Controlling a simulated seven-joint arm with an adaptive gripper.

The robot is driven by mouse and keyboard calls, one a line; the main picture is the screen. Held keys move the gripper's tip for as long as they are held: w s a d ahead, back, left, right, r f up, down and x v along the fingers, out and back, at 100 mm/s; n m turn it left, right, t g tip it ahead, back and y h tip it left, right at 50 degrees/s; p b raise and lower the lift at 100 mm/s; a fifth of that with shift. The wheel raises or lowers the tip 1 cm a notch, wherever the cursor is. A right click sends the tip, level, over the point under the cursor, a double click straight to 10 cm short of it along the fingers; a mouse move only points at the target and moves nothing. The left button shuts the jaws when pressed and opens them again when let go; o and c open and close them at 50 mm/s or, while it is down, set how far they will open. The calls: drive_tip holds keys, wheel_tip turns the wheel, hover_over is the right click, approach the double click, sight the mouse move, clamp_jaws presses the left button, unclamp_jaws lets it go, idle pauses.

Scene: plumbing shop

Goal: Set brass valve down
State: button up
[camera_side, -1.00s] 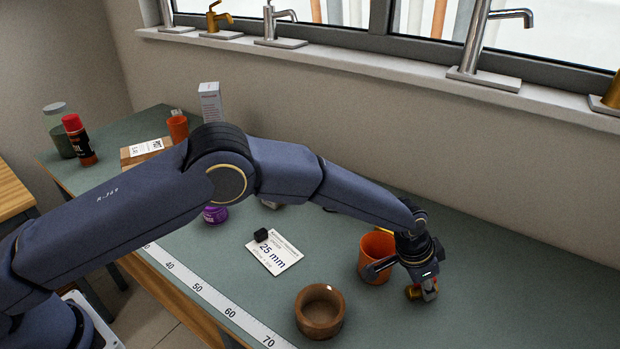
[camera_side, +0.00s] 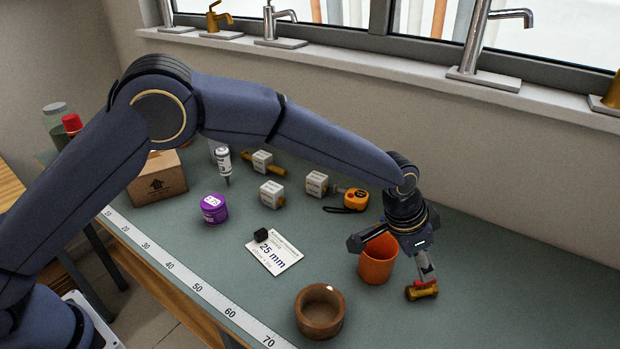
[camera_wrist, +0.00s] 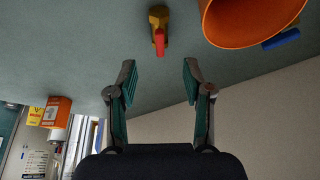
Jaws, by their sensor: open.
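The brass valve (camera_side: 421,291) with its red handle lies on the green bench top, to the right of and nearer than the orange cup (camera_side: 377,261). In the wrist view the valve (camera_wrist: 159,22) rests on the bench beyond my fingertips, apart from them. My gripper (camera_side: 427,270) is above the valve in the side view. In the wrist view my gripper (camera_wrist: 158,80) is open and empty, its two green-padded fingers spread wide. The orange cup (camera_wrist: 250,20) also shows beside the valve at the upper right of the wrist view.
A wooden bowl (camera_side: 320,312) stands at the front edge, near the ruler strip (camera_side: 197,289). A 25 mm card (camera_side: 275,256) with a black cube lies left of the cup. A purple tin (camera_side: 214,209), white blocks and a tape measure (camera_side: 355,198) stand behind. The right of the bench is clear.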

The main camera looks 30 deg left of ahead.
drive_tip(key=s+a+r+n+t+y, duration=0.15)
drive_tip(key=s+a+r, duration=0.25)
drive_tip(key=a+r, duration=0.7)
drive_tip(key=s+a+r+n, duration=0.35)
drive_tip(key=a+r, duration=0.45)
drive_tip(key=a, duration=0.4)
drive_tip(key=s+a+n+y, duration=0.1)
drive_tip(key=s+a+n, duration=0.1)
drive_tip(key=s+a, duration=0.5)
drive_tip(key=s+a+n, duration=0.2)
drive_tip(key=s+a, duration=0.5)
drive_tip(key=s, duration=0.6)
drive_tip(key=shift+a+f+t+y, duration=0.25)
drive_tip(key=shift+t+y, duration=0.1)
drive_tip(key=shift+t, duration=0.1)
